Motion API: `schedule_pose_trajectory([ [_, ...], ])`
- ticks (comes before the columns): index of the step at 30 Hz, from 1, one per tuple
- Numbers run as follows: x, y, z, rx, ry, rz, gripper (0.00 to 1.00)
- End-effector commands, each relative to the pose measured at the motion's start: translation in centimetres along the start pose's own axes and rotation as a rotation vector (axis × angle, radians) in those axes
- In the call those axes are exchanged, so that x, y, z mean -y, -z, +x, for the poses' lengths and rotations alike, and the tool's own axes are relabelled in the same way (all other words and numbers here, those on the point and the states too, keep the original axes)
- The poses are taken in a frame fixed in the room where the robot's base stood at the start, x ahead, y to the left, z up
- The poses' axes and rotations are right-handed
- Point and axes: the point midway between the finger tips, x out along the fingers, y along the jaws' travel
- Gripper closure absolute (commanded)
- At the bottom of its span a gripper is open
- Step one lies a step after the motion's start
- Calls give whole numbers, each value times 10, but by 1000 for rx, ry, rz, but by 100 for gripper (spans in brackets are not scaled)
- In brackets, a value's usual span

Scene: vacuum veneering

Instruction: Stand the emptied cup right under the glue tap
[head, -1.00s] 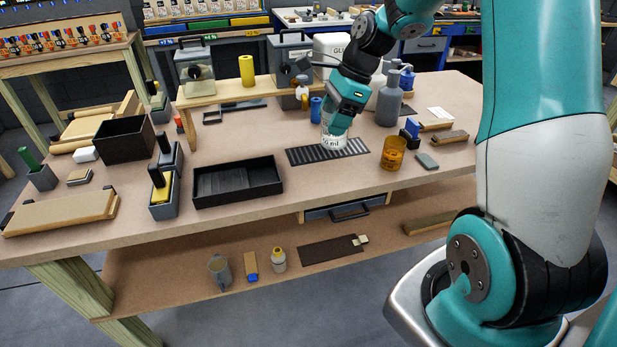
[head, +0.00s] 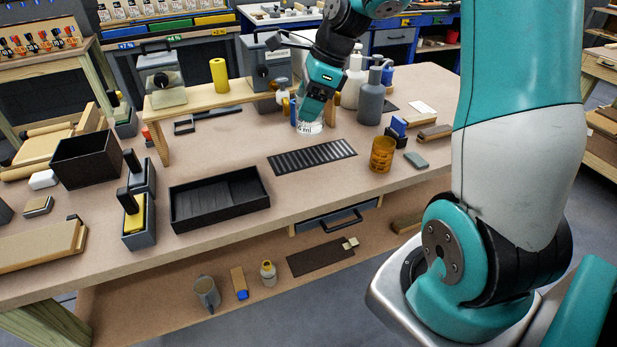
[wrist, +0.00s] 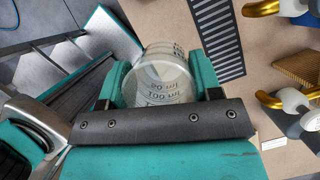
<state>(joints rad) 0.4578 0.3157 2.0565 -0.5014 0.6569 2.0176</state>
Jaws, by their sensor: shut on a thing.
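The clear measuring cup (head: 312,128) with dark markings is between the fingers of my gripper (head: 314,108), shut on it. In the wrist view the cup (wrist: 164,80) sits between the teal fingers and looks empty. In the head view the cup is low over the bench, behind the slotted black grate; I cannot tell whether it touches the bench. A brass and white tap-like fitting (head: 283,95) is just to the left of my gripper, by the raised shelf. My arm hides much of the glue container behind it. The cup's position under a tap outlet cannot be made out.
The slotted grate (head: 312,157) lies in front of the cup. An amber cup (head: 382,154) stands to its right. A grey pump bottle (head: 371,100) and a white bottle (head: 354,82) stand close right of my gripper. A black tray (head: 219,200) is at front left.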

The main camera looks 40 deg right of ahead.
Motion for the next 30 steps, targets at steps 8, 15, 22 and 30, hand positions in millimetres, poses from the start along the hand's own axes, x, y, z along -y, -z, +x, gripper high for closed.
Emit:
schedule_pose_trajectory([
  [8, -1, 32, 74, -1, -8, 6, 67],
  [15, -1, 49, 113, -1, -2, 4, 67],
  [22, -1, 59, 137, -1, -4, 6, 67],
  [30, 0, 68, 158, -1, 0, 3, 67],
])
